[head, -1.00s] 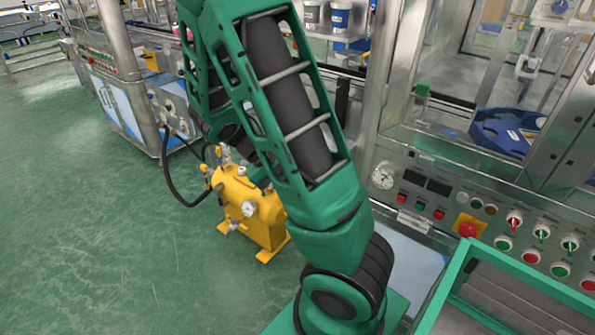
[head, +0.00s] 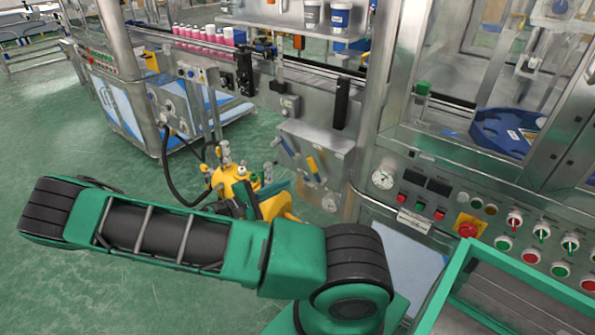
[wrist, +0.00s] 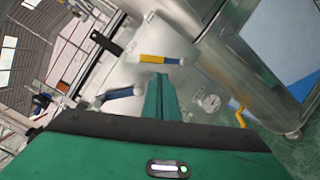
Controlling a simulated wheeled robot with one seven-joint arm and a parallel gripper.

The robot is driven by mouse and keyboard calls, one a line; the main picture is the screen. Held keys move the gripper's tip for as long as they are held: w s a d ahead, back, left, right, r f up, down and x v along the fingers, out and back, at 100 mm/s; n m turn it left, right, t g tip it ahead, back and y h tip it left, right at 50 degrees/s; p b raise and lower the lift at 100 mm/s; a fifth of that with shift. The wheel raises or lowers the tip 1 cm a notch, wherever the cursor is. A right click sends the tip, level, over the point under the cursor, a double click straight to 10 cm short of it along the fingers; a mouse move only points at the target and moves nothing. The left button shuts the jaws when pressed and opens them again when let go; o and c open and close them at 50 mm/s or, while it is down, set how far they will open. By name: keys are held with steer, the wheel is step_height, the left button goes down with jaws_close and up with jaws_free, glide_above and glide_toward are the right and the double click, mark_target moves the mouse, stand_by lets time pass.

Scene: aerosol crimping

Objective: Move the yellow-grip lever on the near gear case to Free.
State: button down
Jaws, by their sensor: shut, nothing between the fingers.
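The near gear case (head: 335,142) is a steel box on the side of the line, and its face fills the middle of the wrist view (wrist: 175,85). The yellow-grip lever (head: 311,163) is on this face; in the wrist view (wrist: 155,58) its grip lies nearly level, with a blue part at its right end. A blue-grip lever (wrist: 120,93) sits lower left of it. My gripper (wrist: 160,78) is shut and empty, its tips pointing at the face just below the yellow grip. I cannot tell whether they touch. No position marks are readable.
A round fitting (wrist: 208,102) is on the face right of my fingers. A yellow machine (head: 232,178) with a black hose stands on the floor, partly behind my arm. A control panel with buttons and a red emergency stop (head: 467,229) is at right. Green floor at left is open.

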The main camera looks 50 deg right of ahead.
mark_target(317, 171)
steer(key=d+r+n+t+h, duration=0.1)
steer(key=d, duration=0.8)
steer(key=shift+d, duration=0.25)
steer(key=shift+w+a+r, duration=0.1)
steer(key=shift+a, duration=0.1)
stand_by(0.3)
